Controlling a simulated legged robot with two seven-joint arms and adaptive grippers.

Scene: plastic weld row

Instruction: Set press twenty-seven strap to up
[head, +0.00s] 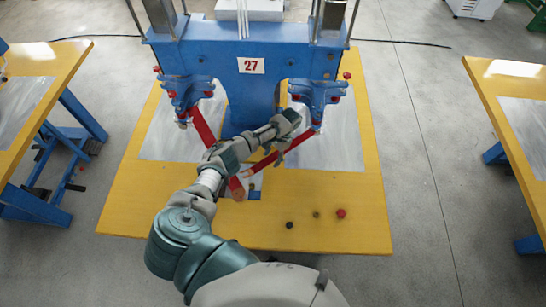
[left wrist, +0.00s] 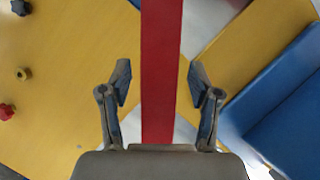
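The blue press marked 27 (head: 252,66) stands at the back of a yellow table. Its red strap hangs low in a V shape: one length (head: 203,127) slants down from the left bracket, the other (head: 296,143) from the right bracket, toward the table's middle. My left gripper (head: 279,152) is over the right length. In the left wrist view, the strap (left wrist: 161,40) runs upright between the fingers of my left gripper (left wrist: 160,82), which are open with a gap on each side. The fingertips are small and partly hidden in the head view. My right gripper is not in view.
A black knob (head: 289,225), a brass knob (head: 316,214) and a red knob (head: 341,213) lie on the yellow table (head: 340,238), right of my arm. Grey sheets (head: 345,145) lie under the press. Other yellow tables stand at left (head: 58,67) and right (head: 500,95).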

